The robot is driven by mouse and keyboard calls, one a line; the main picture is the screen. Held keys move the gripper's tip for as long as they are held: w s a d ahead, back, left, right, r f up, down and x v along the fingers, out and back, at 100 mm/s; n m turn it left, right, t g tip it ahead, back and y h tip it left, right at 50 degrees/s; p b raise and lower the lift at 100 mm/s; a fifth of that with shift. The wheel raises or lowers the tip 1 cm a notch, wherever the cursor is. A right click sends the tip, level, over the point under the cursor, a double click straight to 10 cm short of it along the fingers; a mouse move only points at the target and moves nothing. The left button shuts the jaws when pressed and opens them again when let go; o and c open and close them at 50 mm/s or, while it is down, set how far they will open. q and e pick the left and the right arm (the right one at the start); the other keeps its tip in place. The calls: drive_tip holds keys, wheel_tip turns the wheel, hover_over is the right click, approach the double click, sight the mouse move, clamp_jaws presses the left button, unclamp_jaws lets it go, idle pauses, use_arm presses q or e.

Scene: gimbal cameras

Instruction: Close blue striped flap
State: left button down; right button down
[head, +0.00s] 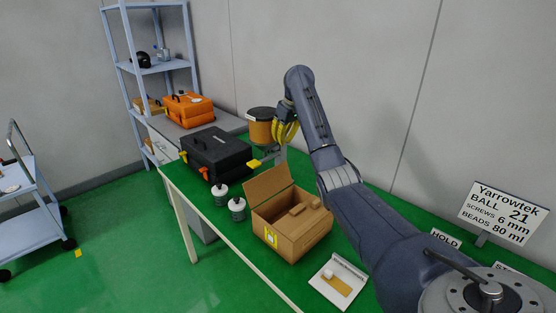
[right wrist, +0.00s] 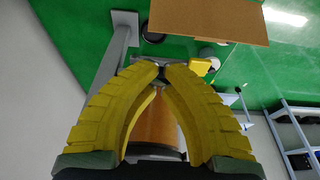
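An open cardboard box (head: 305,240) stands on the green table, with a yellow label on its front. One flap (head: 267,184) stands up at its back left. The brown panel (right wrist: 210,20) at the top of the right wrist view appears to be this flap. I see no blue stripes on the flaps that show. My right gripper (head: 284,131) is above and behind the box, beside an orange canister (head: 261,131), apart from the box. In the wrist view its yellow fingers (right wrist: 161,72) come together at the tips, with nothing clearly held. My left gripper is out of view.
A sign (head: 503,213) stands at the right. My right arm covers the table's right part.

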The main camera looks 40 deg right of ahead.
drive_tip(key=x, duration=1)
drive_tip(key=shift+s, duration=0.1)
drive_tip(key=shift+a, duration=0.1)
idle(0.4)
